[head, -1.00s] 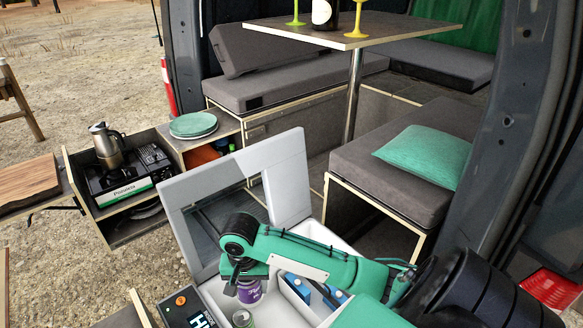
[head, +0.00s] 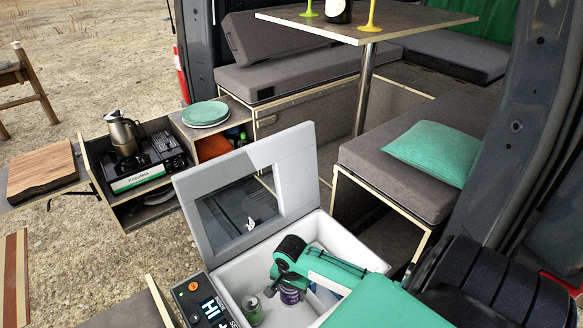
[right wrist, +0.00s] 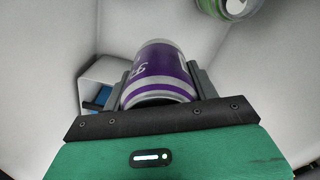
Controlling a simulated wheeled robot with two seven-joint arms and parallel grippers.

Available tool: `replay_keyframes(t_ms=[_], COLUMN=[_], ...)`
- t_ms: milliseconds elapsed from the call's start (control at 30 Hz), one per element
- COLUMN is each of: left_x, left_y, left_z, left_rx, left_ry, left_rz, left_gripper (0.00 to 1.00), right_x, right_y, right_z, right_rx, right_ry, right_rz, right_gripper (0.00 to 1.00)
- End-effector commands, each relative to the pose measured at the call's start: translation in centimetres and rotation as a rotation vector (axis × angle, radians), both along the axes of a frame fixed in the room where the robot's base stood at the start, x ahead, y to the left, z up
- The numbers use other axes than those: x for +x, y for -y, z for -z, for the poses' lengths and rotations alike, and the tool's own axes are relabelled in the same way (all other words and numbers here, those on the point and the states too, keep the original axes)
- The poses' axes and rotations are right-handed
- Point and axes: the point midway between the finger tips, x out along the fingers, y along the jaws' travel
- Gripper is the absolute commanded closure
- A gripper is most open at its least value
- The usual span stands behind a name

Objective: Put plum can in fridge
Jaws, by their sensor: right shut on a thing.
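The plum can (head: 290,294), purple with silver ends, is inside the open fridge (head: 228,278). My right gripper (head: 287,282) reaches down into the fridge and is shut on the can. In the right wrist view the plum can (right wrist: 160,76) sits between the two fingers of my right gripper (right wrist: 163,84), its printed side showing. I cannot tell whether the can's base touches the fridge floor. A green can (head: 252,309) stands in the fridge to the left of it, and the green can also shows at the top right of the wrist view (right wrist: 228,8). My left gripper is not in view.
The fridge lid (head: 248,150) stands open at the back. A display panel (head: 207,305) is at the fridge's left front. A small white bin with blue things (right wrist: 100,90) is inside the fridge. A bench with a green cushion (head: 432,152) is at the right. A stove (head: 145,165) is at the left.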

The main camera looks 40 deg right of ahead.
Motion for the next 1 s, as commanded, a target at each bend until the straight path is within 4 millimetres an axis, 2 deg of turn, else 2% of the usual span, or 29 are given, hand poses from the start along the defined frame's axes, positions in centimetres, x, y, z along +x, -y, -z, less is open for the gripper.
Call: replay_keyframes(t_ms=[100,300,467,733,1000], left_x=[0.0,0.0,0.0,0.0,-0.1], left_y=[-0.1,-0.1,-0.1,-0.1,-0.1], left_z=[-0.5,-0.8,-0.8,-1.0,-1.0], left_rx=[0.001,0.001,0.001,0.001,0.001], left_ry=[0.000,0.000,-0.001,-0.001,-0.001], left_rz=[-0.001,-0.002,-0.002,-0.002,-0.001], left_gripper=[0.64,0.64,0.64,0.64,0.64], right_x=[0.0,0.1,0.1,0.1,0.1], right_y=[-0.1,-0.1,-0.1,0.0,-0.1], right_z=[3.0,6.4,7.5,10.5,11.0], right_rx=[0.001,0.001,0.001,0.001,0.001], right_ry=[-0.004,0.000,0.001,0.000,0.002], right_rz=[0.001,-0.001,-0.001,0.000,-0.001], right_gripper=[0.74,0.74,0.74,0.74,0.74])
